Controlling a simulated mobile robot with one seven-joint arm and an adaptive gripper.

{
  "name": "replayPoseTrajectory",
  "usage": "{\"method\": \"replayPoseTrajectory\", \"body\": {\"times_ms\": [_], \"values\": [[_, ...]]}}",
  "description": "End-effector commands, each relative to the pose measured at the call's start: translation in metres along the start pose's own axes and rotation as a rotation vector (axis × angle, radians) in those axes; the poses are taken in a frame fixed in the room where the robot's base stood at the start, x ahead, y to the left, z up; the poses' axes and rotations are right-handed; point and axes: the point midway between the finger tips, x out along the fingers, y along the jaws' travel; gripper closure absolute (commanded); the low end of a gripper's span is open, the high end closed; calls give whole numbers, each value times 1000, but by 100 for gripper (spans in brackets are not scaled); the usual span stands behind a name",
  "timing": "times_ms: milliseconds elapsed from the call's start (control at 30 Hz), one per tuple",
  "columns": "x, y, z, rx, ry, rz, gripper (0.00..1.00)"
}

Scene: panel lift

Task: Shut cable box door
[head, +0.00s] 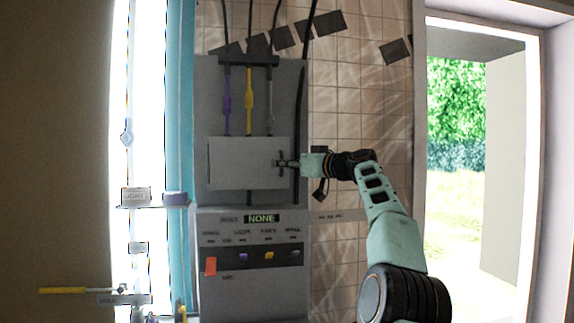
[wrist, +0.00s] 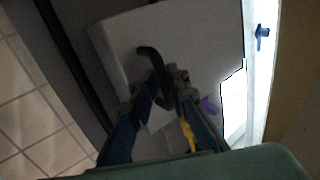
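The cable box door (head: 245,165) is a plain light-grey plate low on the grey wall panel, below the cables. In the wrist view the door (wrist: 205,40) fills the upper middle, with a dark curved handle (wrist: 148,52) on it. My gripper (head: 284,163) is at the door's right side in the head view. In the wrist view my gripper (wrist: 165,78) has its fingertips close together, with the end of the handle between them. I cannot tell whether the door sits flush, as its far edge is unclear.
Purple (head: 227,100), yellow (head: 249,100) and grey (head: 270,100) cables hang above the door. A control panel (head: 250,255) reading NONE is below. A bright window with a small ledge (head: 150,200) is left; a doorway (head: 460,200) opens right.

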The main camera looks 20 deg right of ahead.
Motion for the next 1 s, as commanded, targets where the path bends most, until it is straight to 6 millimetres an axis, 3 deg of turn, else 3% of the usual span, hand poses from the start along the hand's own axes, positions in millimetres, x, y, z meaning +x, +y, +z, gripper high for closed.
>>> {"method": "replayPoseTrajectory", "body": {"times_ms": [400,1000], "values": [[-26,-1,-1,0,0,1,85],[-112,1,0,0,0,4,85]]}}
